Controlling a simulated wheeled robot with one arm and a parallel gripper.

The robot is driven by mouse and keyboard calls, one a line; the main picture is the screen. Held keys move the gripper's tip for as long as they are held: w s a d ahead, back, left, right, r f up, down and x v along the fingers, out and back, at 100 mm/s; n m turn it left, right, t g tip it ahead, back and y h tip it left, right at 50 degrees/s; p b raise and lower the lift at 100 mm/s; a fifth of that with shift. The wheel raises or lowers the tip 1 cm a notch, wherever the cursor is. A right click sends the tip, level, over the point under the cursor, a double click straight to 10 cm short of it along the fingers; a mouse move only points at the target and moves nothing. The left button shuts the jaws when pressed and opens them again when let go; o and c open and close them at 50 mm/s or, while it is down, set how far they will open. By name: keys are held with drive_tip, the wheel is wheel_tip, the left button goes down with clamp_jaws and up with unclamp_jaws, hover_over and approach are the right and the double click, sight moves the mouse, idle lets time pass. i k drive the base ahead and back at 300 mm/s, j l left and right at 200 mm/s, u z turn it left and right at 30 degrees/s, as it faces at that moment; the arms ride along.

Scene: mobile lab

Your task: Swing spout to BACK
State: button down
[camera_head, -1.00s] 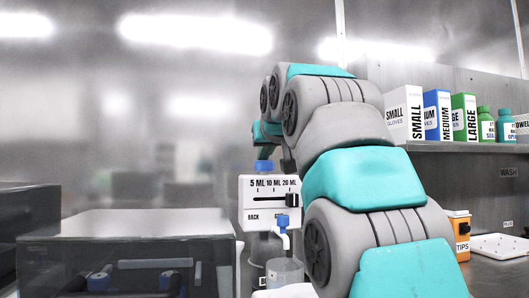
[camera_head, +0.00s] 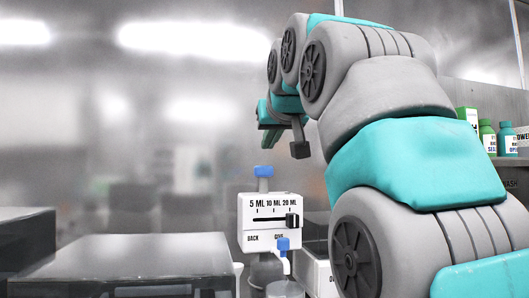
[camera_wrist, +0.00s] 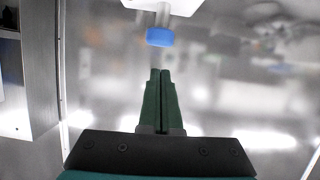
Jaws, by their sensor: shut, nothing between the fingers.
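The white dispenser (camera_head: 269,210) stands below and left of my arm in the head view. Its scale reads 5, 10 and 20 ML, with the black slider (camera_head: 291,220) near 20 ML. Its small spout has a blue top (camera_head: 283,244) and sits under the GIVE label, right of BACK. A taller blue cap (camera_head: 263,171) tops the dispenser; what looks like this cap shows in the wrist view (camera_wrist: 160,38), just beyond my fingertips. My gripper (camera_wrist: 160,75) has its green fingers together, empty and apart from the cap.
A clear vessel (camera_head: 285,289) stands below the spout. A grey box-like case (camera_head: 125,262) fills the lower left. Green bottles (camera_head: 506,138) stand on the shelf at right, partly behind my arm. The space above the case is open.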

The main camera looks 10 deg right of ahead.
sight(283, 246)
drive_tip(key=k, duration=1)
